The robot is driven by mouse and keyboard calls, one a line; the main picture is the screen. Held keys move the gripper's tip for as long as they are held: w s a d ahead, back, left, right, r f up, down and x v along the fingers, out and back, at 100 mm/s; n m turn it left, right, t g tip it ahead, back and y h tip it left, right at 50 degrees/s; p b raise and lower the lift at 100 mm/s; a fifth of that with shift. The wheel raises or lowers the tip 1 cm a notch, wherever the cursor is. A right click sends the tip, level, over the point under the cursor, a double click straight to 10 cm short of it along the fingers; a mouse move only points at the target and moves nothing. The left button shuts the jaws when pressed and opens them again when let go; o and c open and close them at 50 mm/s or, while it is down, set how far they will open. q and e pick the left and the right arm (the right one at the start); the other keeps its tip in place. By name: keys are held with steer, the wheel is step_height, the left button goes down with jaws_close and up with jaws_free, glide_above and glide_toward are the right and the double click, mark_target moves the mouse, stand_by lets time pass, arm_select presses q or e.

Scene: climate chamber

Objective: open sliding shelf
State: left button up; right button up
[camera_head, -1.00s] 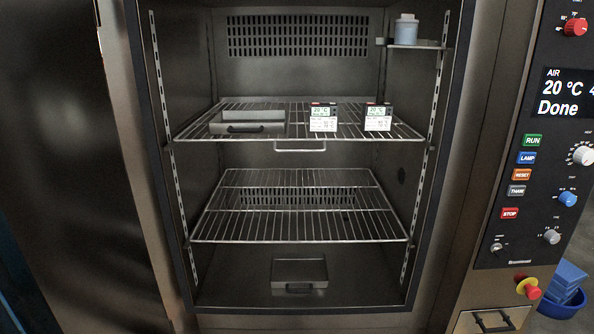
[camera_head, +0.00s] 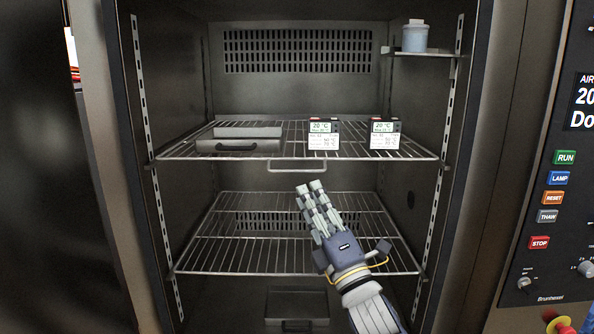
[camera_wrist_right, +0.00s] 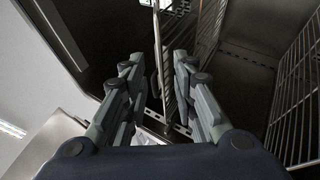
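The upper wire shelf (camera_head: 350,150) sits inside the chamber, with a wire handle (camera_head: 297,165) at the middle of its front edge. My right gripper (camera_head: 311,186) is just below and slightly right of this handle in the head view, pointing up and into the chamber. In the right wrist view its two fingers (camera_wrist_right: 155,68) stand apart with a gap between them. Thin metal bars show beyond and between the fingertips there; I cannot tell whether any is touched. My left gripper is not in view.
A lower wire shelf (camera_head: 230,255) lies beneath, with a metal box (camera_head: 290,305) on the floor. A jar (camera_head: 415,38) stands on a side ledge. A control panel (camera_head: 565,215) is at the right.

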mark_target(297, 171)
steer(key=shift+p+x, duration=1)
steer(key=shift+x, duration=3.1)
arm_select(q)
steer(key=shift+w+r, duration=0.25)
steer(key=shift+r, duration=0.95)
arm_select(e)
jaws_close()
